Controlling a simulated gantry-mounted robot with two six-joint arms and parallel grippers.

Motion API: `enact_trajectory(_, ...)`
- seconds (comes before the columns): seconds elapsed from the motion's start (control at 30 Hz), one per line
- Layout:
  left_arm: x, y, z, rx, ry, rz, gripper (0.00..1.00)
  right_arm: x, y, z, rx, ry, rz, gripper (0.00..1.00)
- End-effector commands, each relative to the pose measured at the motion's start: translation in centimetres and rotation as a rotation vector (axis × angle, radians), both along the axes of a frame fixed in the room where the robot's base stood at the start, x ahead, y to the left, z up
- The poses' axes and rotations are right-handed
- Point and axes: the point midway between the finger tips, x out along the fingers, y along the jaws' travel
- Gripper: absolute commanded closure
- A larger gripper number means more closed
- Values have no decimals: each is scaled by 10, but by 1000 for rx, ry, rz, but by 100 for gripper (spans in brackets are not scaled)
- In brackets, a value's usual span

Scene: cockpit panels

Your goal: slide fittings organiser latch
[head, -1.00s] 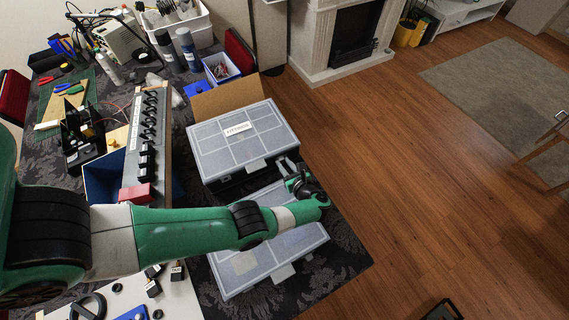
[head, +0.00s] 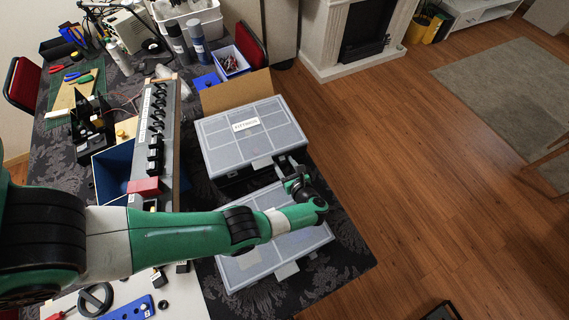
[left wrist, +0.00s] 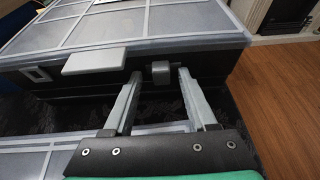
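The fittings organiser (head: 225,150), a dark case with a translucent compartmented lid and a white label, lies at the table's right side. A pale tab (left wrist: 95,60) sticks out from its front edge; the tab also shows in the head view (head: 262,162). Right of the tab on the front face is a small grey block (left wrist: 161,71), apparently the sliding latch. My left gripper (left wrist: 159,76) is open at the front face, its fingers on either side of the block. I cannot tell whether they touch it. The right gripper is not recognisable in the frames.
A second translucent-lidded case (head: 250,265) lies in front, under my left arm. An open cardboard flap (head: 235,92) stands behind the organiser. A panel with a row of black switches (head: 157,140) and a red block (head: 145,187) is left. Open floor lies right.

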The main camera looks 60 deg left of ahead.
Motion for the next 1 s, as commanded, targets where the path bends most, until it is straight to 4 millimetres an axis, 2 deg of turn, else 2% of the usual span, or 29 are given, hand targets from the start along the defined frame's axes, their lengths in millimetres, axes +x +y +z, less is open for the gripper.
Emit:
enact_trajectory(0.17,1,-2,1,0,-1,-2,43,0,0,1,0,0,0,50)
enact_trajectory(0.27,1,-10,6,0,-1,-2,43,0,0,4,0,0,0,50)
enact_trajectory(0.6,-2,-81,34,0,-2,-5,43,0,0,14,0,0,0,50)
enact_trajectory(0.7,-2,-96,40,0,-2,-4,43,0,0,14,0,0,0,50)
enact_trajectory(0.83,-3,-106,44,-1,0,-1,43,0,0,14,0,0,0,50)
enact_trajectory(1.0,-4,-108,45,0,0,1,43,0,0,14,0,0,0,50)
